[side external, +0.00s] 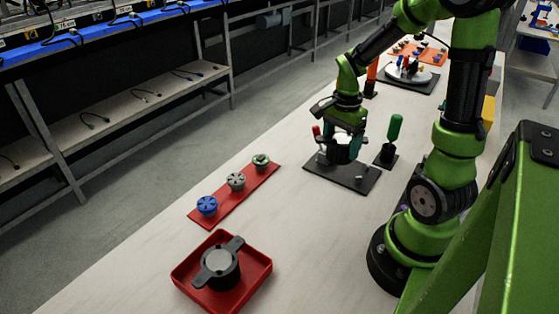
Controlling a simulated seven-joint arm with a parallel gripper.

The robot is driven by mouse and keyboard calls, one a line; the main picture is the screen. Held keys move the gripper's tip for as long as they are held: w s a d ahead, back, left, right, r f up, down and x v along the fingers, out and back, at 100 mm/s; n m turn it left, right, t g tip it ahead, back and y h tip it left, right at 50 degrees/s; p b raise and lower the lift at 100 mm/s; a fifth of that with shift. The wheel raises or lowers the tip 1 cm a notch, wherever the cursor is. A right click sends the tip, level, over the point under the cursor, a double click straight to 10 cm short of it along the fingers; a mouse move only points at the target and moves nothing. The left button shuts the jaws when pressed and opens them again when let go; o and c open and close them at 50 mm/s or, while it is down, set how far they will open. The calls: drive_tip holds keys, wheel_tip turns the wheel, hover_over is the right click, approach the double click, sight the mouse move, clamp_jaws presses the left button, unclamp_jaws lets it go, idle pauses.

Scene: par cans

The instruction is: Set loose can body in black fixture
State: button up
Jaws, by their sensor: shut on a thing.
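My gripper (341,143) points down over a flat black plate fixture (361,183) on the table. It is shut on a pale can body (340,154), held between dark fingers. The can body is low over the plate's far-middle part. I cannot tell whether it touches the plate, because the fingers and the small view hide its lower edge. A red-topped upright piece (316,131) stands just left of the gripper.
A green-handled tool (394,128) stands on a black base right of the plate. A red strip (228,204) holds blue, grey and green knobs. A red tray (258,280) at front holds a black round part with a grey top (219,263). The table between is clear.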

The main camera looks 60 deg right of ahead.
drive_tip(key=shift+s+d+f+m, duration=0.5)
drive_tip(key=shift+d+f+m, duration=0.2)
drive_tip(key=shift+f+m, duration=0.4)
drive_tip(key=shift+s+d+f+m, duration=0.45)
drive_tip(key=shift+d+f+m, duration=0.3)
drive_tip(key=shift+f+m, duration=0.35)
drive_tip(key=shift+s+d+f+m, duration=0.5)
drive_tip(key=shift+d+f+m, duration=0.2)
drive_tip(key=shift+f+m, duration=0.35)
drive_tip(key=shift+f, duration=0.1)
drive_tip(key=o, duration=1.1)
drive_tip(key=shift+a+f, duration=0.1)
drive_tip(key=shift+a, duration=0.05)
drive_tip(key=shift+c, duration=0.4)
drive_tip(key=o, duration=0.3)
drive_tip(key=shift+s, duration=0.1)
drive_tip(key=shift+o, duration=0.2)
